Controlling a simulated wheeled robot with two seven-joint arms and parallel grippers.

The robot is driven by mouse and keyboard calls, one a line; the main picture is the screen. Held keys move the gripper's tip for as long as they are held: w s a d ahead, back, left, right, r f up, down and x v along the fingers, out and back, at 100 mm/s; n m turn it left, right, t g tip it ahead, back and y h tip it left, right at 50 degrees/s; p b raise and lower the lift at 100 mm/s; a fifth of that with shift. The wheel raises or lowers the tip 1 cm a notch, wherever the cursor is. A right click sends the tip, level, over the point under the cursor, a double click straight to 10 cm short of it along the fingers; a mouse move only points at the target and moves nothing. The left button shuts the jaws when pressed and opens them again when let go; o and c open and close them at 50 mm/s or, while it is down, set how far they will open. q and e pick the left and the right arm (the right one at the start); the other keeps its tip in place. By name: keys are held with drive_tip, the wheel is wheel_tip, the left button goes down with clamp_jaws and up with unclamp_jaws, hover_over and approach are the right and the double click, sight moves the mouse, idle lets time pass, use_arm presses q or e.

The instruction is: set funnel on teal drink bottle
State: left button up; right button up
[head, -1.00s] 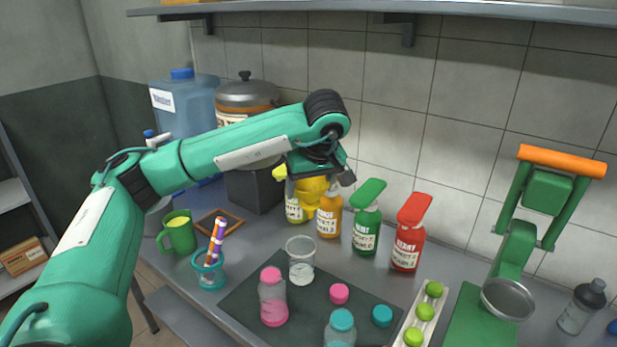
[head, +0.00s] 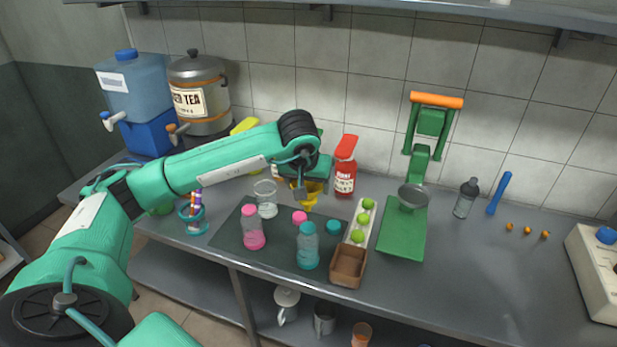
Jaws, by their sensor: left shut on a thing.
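The teal drink bottle (head: 308,247) stands upright on the dark mat (head: 227,238), near its front edge. My left gripper (head: 307,186) is shut on a yellow funnel (head: 311,201) and holds it above the mat's back part, behind the teal bottle and apart from it. The gripper and arm hide part of the funnel. A loose teal cap (head: 334,226) lies behind and right of the bottle. My right gripper is not in view.
A pink bottle (head: 253,231), a clear cup (head: 265,199) and a pink cap (head: 299,217) stand nearby. Right are a tray of green fruits (head: 351,235), a brown box (head: 348,266) and the green press (head: 402,228).

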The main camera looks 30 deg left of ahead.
sight(307, 201)
use_arm(q)
drive_tip(key=shift+f+b, duration=1.2)
drive_tip(key=shift+f, duration=1.35)
drive_tip(key=shift+f+b, duration=1)
drive_tip(key=shift+f, duration=0.1)
drive_tip(key=shift+f+b, duration=0.1)
drive_tip(key=shift+b, duration=0.2)
drive_tip(key=o, duration=1)
drive_tip(key=shift+o, duration=0.6)
drive_tip(key=shift+r+p, duration=1.7)
drive_tip(key=shift+r, duration=1.85)
